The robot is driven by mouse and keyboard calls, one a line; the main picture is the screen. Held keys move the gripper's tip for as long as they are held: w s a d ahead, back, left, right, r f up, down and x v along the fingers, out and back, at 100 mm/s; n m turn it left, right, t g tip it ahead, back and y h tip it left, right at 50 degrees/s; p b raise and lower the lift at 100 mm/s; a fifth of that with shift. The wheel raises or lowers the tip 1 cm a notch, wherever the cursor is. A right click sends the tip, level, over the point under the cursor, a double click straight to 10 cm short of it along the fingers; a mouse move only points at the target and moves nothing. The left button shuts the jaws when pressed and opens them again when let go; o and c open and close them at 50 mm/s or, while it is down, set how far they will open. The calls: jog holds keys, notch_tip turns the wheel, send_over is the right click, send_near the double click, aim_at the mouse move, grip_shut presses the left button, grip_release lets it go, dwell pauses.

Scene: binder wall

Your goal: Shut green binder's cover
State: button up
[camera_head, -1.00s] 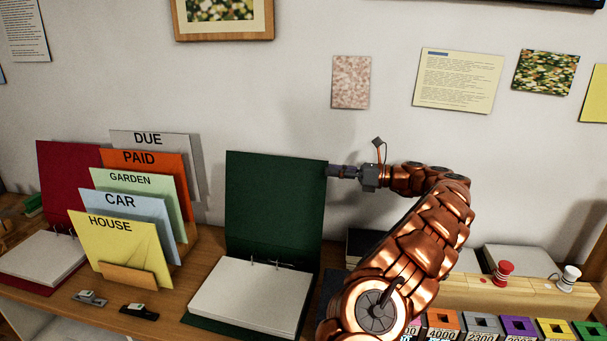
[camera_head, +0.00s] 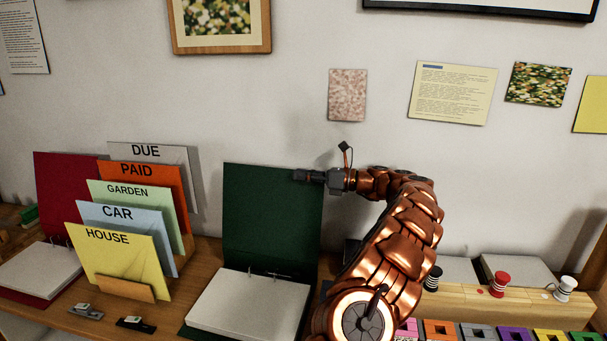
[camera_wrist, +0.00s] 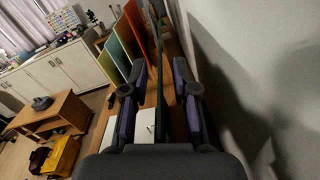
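The green binder's cover (camera_head: 265,220) stands upright near the wall in the head view, its rings and white paper stack (camera_head: 245,303) lying open in front of it. My gripper (camera_head: 300,175) is at the cover's upper right corner, one finger showing in front of the green face. In the wrist view, my gripper (camera_wrist: 155,80) has its two fingers apart, with the cover's thin green edge (camera_wrist: 160,95) running between them. A gap shows between the left finger and the cover; contact on the right is unclear.
A file sorter with labelled folders (camera_head: 110,255) stands left of the green binder, with an open red binder (camera_head: 66,185) beyond it. A wooden block with spools (camera_head: 465,302) and coloured blocks (camera_head: 515,336) lie to the right. The wall is close behind the cover.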

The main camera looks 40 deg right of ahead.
jog(key=shift+c, duration=0.4)
grip_shut()
